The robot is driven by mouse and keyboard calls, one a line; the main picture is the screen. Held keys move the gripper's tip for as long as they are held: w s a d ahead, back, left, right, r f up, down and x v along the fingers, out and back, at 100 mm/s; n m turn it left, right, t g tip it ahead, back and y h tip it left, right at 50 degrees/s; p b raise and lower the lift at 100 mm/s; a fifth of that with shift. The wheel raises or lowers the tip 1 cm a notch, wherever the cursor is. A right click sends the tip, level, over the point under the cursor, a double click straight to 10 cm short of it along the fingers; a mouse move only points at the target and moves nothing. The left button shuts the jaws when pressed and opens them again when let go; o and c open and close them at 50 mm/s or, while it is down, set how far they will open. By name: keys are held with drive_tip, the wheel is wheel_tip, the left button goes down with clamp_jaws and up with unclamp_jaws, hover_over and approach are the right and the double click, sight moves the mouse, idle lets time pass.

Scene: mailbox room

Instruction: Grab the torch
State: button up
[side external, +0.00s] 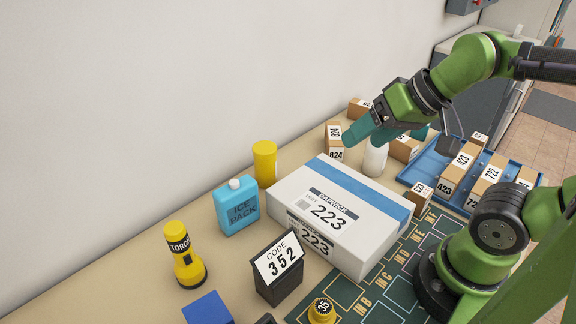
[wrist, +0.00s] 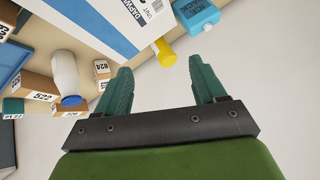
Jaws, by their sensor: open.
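The yellow torch (side external: 184,258) stands upright on the tan table at the lower left in the side view, with a black band lettered TORCH and a black base. It does not show in the wrist view. My gripper (side external: 386,128) is up above the far part of the table, well to the right of and behind the torch. In the wrist view my gripper (wrist: 160,82) has its two teal fingers apart with nothing between them.
A white parcel (side external: 338,212) marked 223 lies mid-table. A blue ice pack (side external: 237,207), a yellow cylinder (side external: 265,163) and a black CODE 352 stand (side external: 279,268) are near the torch. A blue tray (side external: 424,171) holds several small boxes. A wall runs behind.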

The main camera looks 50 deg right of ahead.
drive_tip(key=w+a+f+n+g, duration=0.1)
drive_tip(key=a, duration=0.1)
drive_tip(key=n+g+h, duration=0.2)
drive_tip(key=n+g, duration=0.4)
drive_tip(key=n, duration=2.1)
hover_over(179, 242)
drive_tip(key=w, duration=0.1)
drive_tip(key=shift+d+f, duration=0.4)
drive_tip(key=shift+f, duration=0.15)
drive_tip(key=f+n, duration=0.2)
drive_tip(key=n, duration=0.1)
drive_tip(key=f+n, duration=0.6)
drive_tip(key=shift+w+a+f, duration=0.15)
drive_tip(key=shift+w+a, duration=0.1)
drive_tip(key=shift+a, duration=0.15)
drive_tip(key=f, duration=0.5)
drive_tip(key=shift+w+d+f, duration=0.1)
drive_tip(key=shift+d+f, duration=0.15)
drive_tip(key=shift+f, duration=0.05)
